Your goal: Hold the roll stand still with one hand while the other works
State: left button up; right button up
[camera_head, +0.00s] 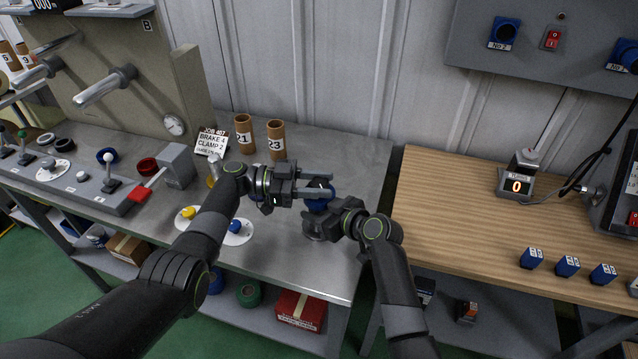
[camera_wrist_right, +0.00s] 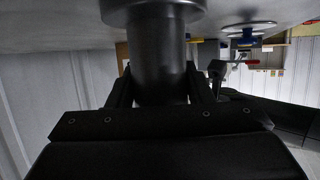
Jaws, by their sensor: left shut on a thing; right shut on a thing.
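The roll stand (camera_head: 314,232) is on the grey metal bench near its right end, mostly covered by my grippers. In the right wrist view its dark round post (camera_wrist_right: 158,60) stands between the fingers and meets a wider round part. My right gripper (camera_head: 332,222) is shut on this post.
Two brown tubes (camera_head: 276,140) marked 21 and 23 stand behind. A job card (camera_head: 211,142), a white disc with a blue knob (camera_head: 238,238) and a red-handled lever (camera_head: 141,194) are to the left. A wooden table (camera_head: 450,215) stands right, across a gap.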

pick_arm(q)
jog(key=shift+f+m+g, duration=0.2)
jog(key=shift+m+g, duration=0.2)
jog(key=shift+g, duration=0.2)
jog(key=o, duration=1)
jog(key=shift+r, duration=0.1)
jog(key=shift+c, duration=0.2)
jog(key=w+a, duration=0.1)
jog(key=a, duration=0.6)
jog(key=shift+a, duration=0.25)
